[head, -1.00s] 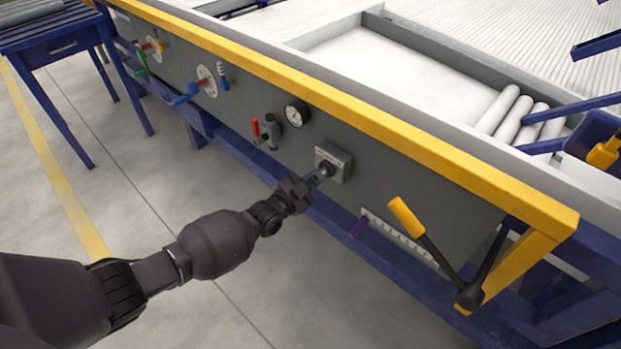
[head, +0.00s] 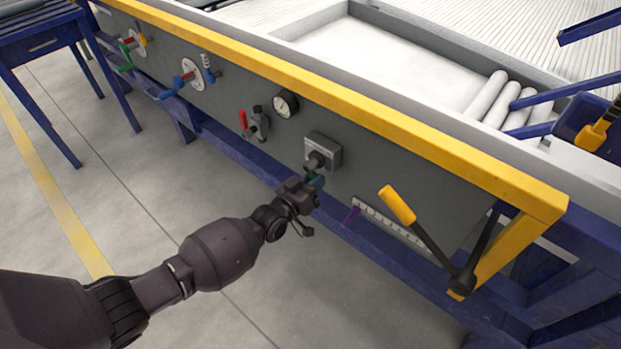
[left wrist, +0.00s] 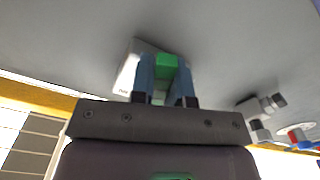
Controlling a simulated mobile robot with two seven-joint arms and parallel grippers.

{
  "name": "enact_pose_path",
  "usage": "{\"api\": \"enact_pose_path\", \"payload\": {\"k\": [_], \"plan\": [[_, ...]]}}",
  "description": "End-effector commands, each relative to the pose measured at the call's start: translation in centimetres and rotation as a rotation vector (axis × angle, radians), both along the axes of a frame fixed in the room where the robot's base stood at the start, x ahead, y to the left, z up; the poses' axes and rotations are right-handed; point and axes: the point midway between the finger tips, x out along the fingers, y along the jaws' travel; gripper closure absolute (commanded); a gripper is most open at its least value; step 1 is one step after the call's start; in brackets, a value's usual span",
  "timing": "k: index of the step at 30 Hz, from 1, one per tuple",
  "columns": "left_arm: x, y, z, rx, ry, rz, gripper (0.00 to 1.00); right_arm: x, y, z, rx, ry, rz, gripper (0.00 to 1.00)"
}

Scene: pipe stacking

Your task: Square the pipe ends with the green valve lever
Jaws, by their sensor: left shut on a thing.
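My left gripper (head: 318,183) is just below a grey box with a dark round knob (head: 319,160) on the bench's front panel. A short dark arm runs down from the knob to the fingertips. In the left wrist view the two blue fingers (left wrist: 166,82) are shut on a green lever grip (left wrist: 166,66), with the pale box (left wrist: 128,72) behind it. The fingers cover most of the grip in the head view. Another green handle (head: 125,68) sits far left on the panel, away from the gripper. My right gripper is not in view.
A round gauge (head: 286,104) and a red-handled valve (head: 243,120) are left of the box. A yellow-gripped lever (head: 397,205) and a white scale strip (head: 390,225) are to its right. White pipes (head: 487,96) lie in the tray above. The floor in front is open.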

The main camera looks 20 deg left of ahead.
Motion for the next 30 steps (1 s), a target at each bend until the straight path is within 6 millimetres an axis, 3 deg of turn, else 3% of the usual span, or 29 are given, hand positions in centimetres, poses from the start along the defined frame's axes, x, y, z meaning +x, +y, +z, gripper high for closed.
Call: {"api": "enact_pose_path", "payload": {"k": [13,30], "plan": [[-0.5,-1.2,0.6,-0.277,0.103,0.000,1.00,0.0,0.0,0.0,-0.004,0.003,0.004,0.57],[-0.6,-1.5,0.8,-0.353,0.132,0.000,1.00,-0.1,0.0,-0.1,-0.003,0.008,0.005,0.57]]}}
